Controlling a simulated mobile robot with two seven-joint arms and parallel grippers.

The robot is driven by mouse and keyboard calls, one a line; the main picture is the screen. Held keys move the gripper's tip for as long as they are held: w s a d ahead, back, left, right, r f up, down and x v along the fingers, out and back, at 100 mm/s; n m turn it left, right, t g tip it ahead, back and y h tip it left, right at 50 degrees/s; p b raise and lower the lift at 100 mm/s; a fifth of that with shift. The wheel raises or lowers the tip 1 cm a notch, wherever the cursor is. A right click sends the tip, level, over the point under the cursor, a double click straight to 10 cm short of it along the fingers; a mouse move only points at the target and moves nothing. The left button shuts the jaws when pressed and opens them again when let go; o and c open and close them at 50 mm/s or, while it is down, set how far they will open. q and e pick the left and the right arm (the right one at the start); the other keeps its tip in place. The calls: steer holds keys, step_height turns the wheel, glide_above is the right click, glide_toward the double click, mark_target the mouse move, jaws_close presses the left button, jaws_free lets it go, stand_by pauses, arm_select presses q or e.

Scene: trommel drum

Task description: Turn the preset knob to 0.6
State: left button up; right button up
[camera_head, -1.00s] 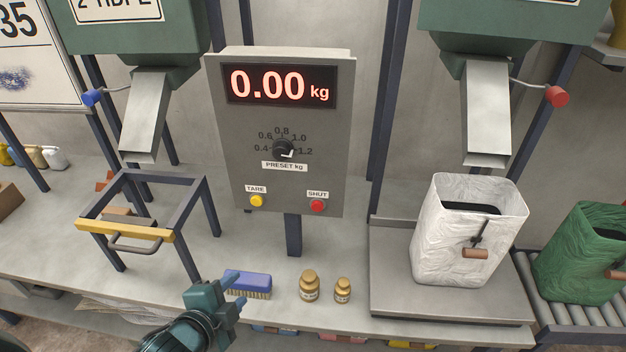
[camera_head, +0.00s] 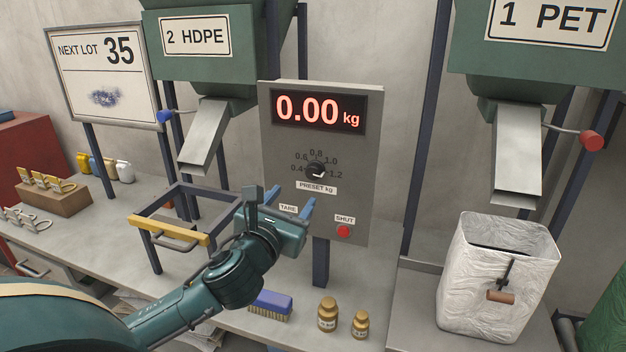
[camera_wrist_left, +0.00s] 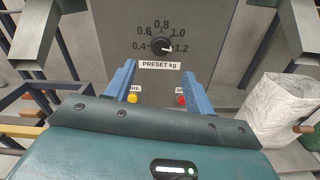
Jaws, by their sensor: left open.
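The black preset knob (camera_head: 316,170) is on the grey control panel (camera_head: 350,205), under a red 0.00 kg display (camera_head: 318,110). Its dial is marked from 0.4 to 1.2, and the knob's white pointer is toward 1.2. The knob also shows in the wrist view (camera_wrist_left: 161,46), beyond the fingertips. My left gripper (camera_head: 283,201) is open and empty, below and in front of the knob. In the wrist view its two blue fingers (camera_wrist_left: 159,72) are apart, with the PRESET kg label between and beyond them. My right gripper is not in view.
The red SHUT button (camera_head: 343,231) is below the dial; the yellow TARE button (camera_wrist_left: 132,100) is partly behind a finger. A blue frame (camera_head: 170,238) stands left. Below are a brush (camera_head: 270,304) and two brass weights (camera_head: 327,314). A white bag (camera_head: 490,300) is at right.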

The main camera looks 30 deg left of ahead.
mark_target(312, 173)
arm_select(q)
steer(key=x, duration=0.9)
steer(key=shift+w, duration=0.45)
steer(key=c, duration=1)
steer(key=shift+n+p, duration=0.3)
steer(key=shift+p, duration=0.05)
